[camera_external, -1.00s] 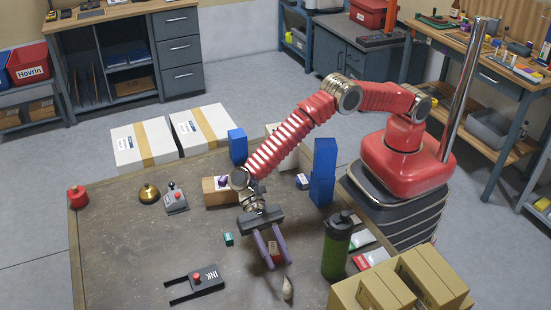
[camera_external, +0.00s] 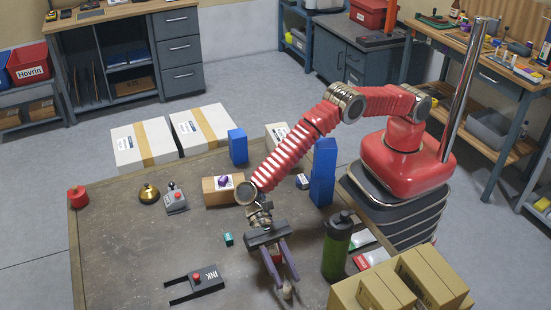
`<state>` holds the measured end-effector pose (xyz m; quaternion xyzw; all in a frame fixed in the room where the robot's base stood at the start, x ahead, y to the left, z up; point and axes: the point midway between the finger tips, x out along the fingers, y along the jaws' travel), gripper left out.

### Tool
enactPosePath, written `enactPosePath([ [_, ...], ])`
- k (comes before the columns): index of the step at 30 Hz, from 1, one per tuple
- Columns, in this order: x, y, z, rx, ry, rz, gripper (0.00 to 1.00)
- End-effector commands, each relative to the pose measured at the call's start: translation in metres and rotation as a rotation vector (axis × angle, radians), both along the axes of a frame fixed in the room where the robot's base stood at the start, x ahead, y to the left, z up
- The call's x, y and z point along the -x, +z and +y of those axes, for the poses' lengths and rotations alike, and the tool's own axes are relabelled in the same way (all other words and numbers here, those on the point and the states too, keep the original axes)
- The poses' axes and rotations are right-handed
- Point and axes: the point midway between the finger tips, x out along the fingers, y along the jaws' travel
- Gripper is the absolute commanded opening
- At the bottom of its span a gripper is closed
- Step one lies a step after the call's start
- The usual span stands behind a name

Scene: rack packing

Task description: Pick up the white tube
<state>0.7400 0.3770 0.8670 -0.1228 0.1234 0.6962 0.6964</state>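The white tube (camera_external: 287,293) is a small, pale, tapered object on the table, near its front edge. It is partly hidden by my gripper. My gripper (camera_external: 288,284) is over it, pointing down and forward, with its two purple fingers apart. The fingertips are close to the tube, one on either side of it in the picture. I cannot tell whether they touch it. A small reddish item (camera_external: 276,258) shows between the fingers, farther back.
A green bottle (camera_external: 336,248) stands close to the right of my gripper. Cardboard boxes (camera_external: 437,277) are at the front right, and a tall blue block (camera_external: 323,172) is behind. The table's left front is mostly clear.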

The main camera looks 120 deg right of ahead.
Motion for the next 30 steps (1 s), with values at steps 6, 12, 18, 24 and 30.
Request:
enactPosePath([
  [6,0.0,0.0001,-0.0003,0.0,0.0,0.0,0.3],
  [12,0.0,0.0001,-0.0003,0.0,0.0,0.0,0.19],
  [18,0.0,0.0001,-0.0003,0.0,0.0,0.0,0.05],
  [24,0.0,0.0001,-0.0003,0.0,0.0,0.0,0.0],
  [30,0.0,0.0001,-0.0003,0.0,0.0,0.0,0.0],
])
